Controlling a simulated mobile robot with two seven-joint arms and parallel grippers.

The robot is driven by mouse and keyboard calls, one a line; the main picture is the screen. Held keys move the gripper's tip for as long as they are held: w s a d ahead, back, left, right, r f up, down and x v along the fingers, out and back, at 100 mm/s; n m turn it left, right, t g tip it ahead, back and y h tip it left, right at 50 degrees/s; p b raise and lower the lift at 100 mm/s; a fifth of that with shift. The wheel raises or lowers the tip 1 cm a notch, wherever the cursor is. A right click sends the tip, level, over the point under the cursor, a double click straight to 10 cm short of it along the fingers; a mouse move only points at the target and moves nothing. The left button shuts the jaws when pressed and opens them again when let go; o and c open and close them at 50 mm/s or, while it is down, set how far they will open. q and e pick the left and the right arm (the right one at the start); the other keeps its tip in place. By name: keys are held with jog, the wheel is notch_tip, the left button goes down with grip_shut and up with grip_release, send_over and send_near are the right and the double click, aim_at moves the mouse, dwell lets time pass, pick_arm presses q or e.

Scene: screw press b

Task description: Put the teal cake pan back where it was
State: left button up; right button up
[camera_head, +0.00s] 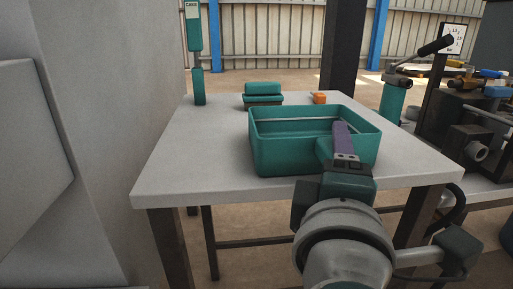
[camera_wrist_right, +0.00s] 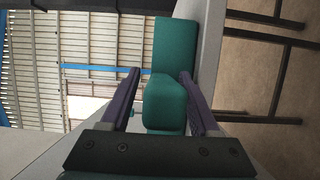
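The teal cake pan (camera_head: 285,158) is a large open rectangular pan near the table's front edge. It appears to rest upright on the tabletop. My right gripper (camera_head: 342,142) is at its front wall, with one purple finger reaching over the rim. In the right wrist view, the purple fingers of my right gripper (camera_wrist_right: 160,72) stand on either side of a teal part of the pan (camera_wrist_right: 166,100). A narrow gap shows beside the left finger, so it looks open around that part. Contact at the other finger is unclear. My left gripper is not in view.
The grey table (camera_head: 195,150) has free room left of the pan. Behind stand a low teal item (camera_head: 263,95), a small orange block (camera_head: 319,98) and a tall teal post (camera_head: 198,85). Dark machinery (camera_head: 465,130) with a teal cylinder (camera_head: 392,101) stands right. A grey wall is at left.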

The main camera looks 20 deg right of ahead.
jog(key=shift+r, duration=0.15)
jog(key=v, duration=1.2)
